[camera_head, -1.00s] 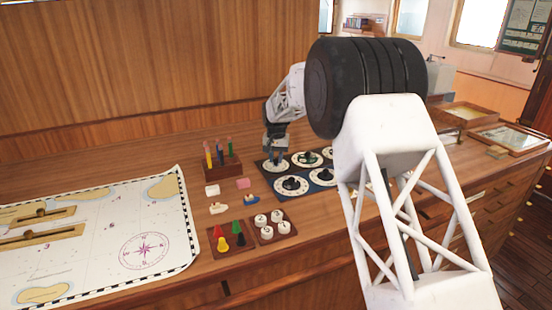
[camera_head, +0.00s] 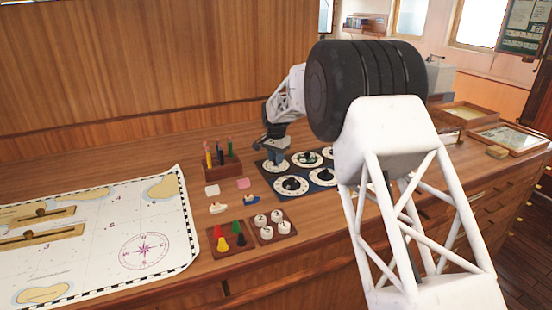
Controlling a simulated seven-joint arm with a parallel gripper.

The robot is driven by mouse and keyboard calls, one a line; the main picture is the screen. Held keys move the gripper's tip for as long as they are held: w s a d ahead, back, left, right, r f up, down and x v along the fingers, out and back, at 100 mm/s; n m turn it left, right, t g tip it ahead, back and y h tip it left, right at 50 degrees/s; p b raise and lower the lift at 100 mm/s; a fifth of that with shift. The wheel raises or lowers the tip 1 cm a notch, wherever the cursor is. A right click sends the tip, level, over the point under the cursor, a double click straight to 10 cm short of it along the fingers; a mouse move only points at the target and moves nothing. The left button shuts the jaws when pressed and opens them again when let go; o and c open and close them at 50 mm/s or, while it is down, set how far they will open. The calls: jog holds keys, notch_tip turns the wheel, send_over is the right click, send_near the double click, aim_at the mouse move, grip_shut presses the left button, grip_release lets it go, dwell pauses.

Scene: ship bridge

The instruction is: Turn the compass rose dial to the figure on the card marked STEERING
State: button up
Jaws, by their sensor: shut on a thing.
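A dark panel (camera_head: 266,179) on the wooden desk carries several round white dials with dark knobs. My gripper (camera_head: 275,162) points down at the back-left dial (camera_head: 268,168) and is shut on its knob, which the fingers mostly hide. Another dial (camera_head: 291,186) stands in front of it, and one (camera_head: 306,159) lies to its right. The dial figures are too small to read, so I cannot tell which is the compass rose. My arm covers the right part of the panel. I cannot make out the card marked STEERING.
A pen block (camera_head: 222,168) stands close left of the gripper. White and pink blocks, small boat models, a tray of coloured cones (camera_head: 231,238) and a tray of white pieces (camera_head: 274,227) lie nearby. A chart (camera_head: 100,235) covers the left desk.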

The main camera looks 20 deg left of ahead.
jog(key=o, duration=0.9)
jog(key=shift+o, duration=0.2)
jog(key=shift+r, duration=3.9)
